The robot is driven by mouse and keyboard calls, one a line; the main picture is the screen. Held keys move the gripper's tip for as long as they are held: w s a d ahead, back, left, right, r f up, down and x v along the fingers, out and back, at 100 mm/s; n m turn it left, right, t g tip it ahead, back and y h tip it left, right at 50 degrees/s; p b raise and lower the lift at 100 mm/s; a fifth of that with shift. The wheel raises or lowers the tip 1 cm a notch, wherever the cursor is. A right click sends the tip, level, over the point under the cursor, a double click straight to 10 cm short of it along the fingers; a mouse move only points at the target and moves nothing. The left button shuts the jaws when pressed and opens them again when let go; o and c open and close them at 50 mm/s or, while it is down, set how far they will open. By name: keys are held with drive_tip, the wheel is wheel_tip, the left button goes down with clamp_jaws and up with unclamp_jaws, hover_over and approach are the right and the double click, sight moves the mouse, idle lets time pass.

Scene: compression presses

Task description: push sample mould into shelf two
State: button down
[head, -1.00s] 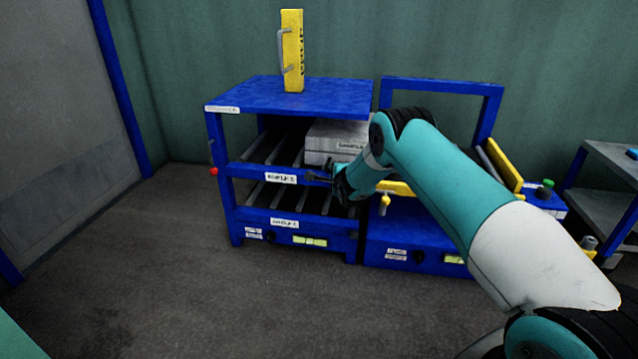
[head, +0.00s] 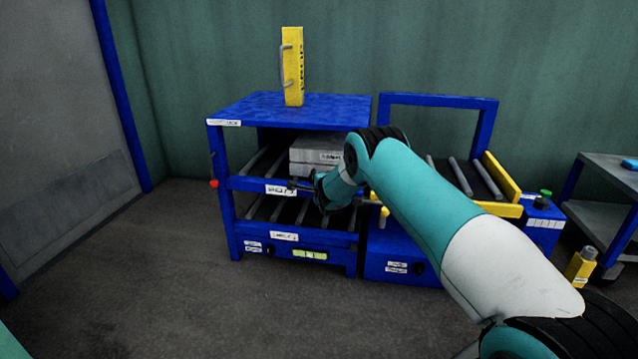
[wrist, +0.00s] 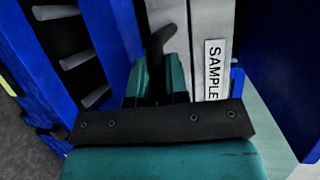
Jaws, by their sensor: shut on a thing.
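The grey sample mould (head: 316,150) lies on the rollers of the upper level, shelf two (head: 262,184), in the blue rack, towards its right side. Its right part is hidden behind my arm. In the wrist view the mould (wrist: 200,60) shows its pale side, with a label reading SAMPLE. My gripper (head: 304,187) is at the mould's front, just above the upper level's front rail. In the wrist view my gripper (wrist: 160,72) is shut on a dark handle (wrist: 163,40) at the mould's face.
The lower roller level (head: 290,209) looks empty. A yellow block with a handle (head: 293,66) stands on the rack top. A blue frame with a roller bed (head: 455,175) stands right of the rack, with a yellow guide (head: 501,175). Open floor (head: 140,260) lies at left.

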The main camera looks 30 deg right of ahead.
drive_tip(key=shift+d, duration=0.15)
idle(0.3)
drive_tip(key=c, duration=1.4)
unclamp_jaws()
drive_tip(key=shift+s+a+r+p, duration=0.1)
drive_tip(key=shift+s+a+p, duration=0.1)
drive_tip(key=shift+s+p, duration=0.1)
drive_tip(key=shift+p+v, duration=1.5)
drive_tip(key=shift+v, duration=6.85)
drive_tip(key=shift+o, duration=0.3)
